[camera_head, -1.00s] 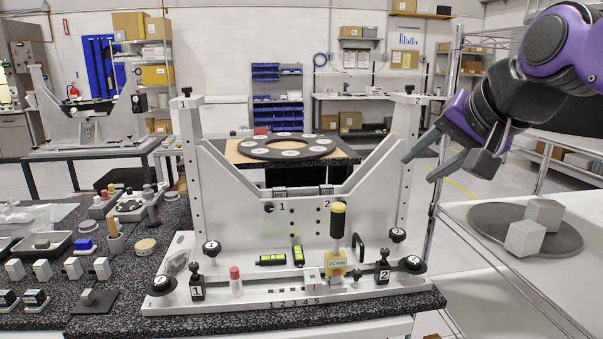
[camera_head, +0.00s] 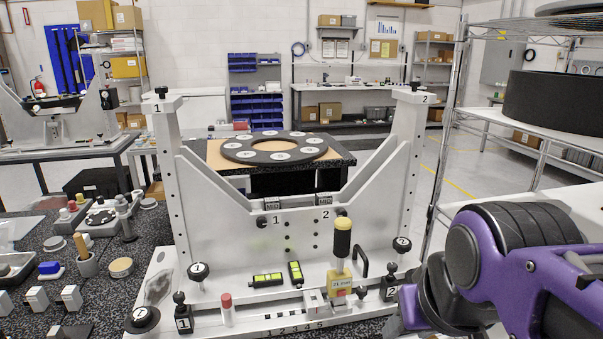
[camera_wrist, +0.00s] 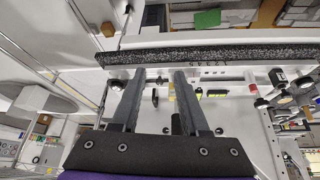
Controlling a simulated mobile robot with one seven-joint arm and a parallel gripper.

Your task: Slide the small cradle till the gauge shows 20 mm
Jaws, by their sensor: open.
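The white mirror fixture (camera_head: 245,235) stands on the dark speckled table. On its front rail, a gauge (camera_head: 340,283) with a yellow body, black grip and yellow top stands upright; its small label seems to read 21 mm. A small white block with a red mark (camera_head: 313,300), perhaps the small cradle, sits just left of the gauge. My gripper (camera_wrist: 159,74) is open and empty in the wrist view, its two grey fingers apart and pointing toward the fixture. In the head view my arm at lower right largely hides the gripper and the rail's right end.
Black knobs stand along the rail, including the clamps labelled 1 (camera_head: 183,312) and 2 (camera_head: 390,288). A red-capped post (camera_head: 226,310) and two yellow-green levels (camera_head: 267,280) are nearby. A black handle (camera_head: 361,262) rises right of the gauge. A wire shelf (camera_head: 545,130) stands at right.

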